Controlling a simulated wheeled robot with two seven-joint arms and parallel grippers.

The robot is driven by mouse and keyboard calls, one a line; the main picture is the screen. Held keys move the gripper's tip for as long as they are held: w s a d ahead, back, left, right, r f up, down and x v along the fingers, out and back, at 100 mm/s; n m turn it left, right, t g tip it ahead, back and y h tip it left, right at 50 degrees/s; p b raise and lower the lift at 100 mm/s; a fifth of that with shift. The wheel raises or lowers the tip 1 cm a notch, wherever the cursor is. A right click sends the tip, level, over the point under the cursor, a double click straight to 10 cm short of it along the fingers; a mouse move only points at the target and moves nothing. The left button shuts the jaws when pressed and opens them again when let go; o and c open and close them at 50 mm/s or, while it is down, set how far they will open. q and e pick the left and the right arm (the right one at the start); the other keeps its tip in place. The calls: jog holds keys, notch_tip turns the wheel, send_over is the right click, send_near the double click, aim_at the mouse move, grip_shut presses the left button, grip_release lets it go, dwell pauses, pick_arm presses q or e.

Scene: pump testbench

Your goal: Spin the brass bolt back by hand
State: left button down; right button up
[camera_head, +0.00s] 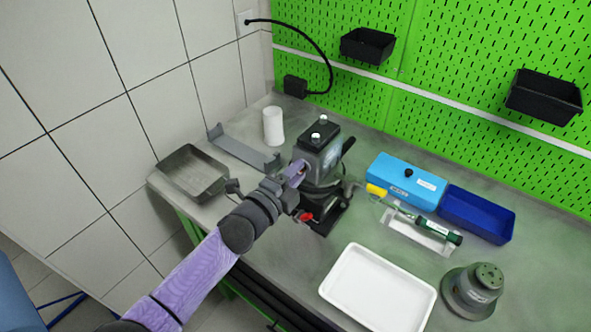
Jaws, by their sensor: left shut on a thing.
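The pump (319,152), a dark grey block with white-topped knobs on its lid, stands on a black base on the bench. My left gripper (299,171) reaches in from the lower left, and its fingertips are at the pump's near left face. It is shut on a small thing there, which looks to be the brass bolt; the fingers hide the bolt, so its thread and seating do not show. A red-handled part (305,216) sits low on the pump, just below the gripper. My right gripper is not in view.
A grey metal tray (166,172) and a white cylinder (273,126) stand left of the pump.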

pick_arm(q)
jog(key=n+p, duration=0.2)
jog(key=n, duration=0.9)
jog(key=shift+n, duration=0.4)
dwell(0.4)
jog(key=c, duration=0.5)
grip_release()
jog(key=shift+s+a, duration=0.1)
jog(key=p+v, duration=0.2)
jog(key=v, duration=0.7)
jog(key=shift+s+a, duration=0.2)
jog(key=shift+s, duration=0.1)
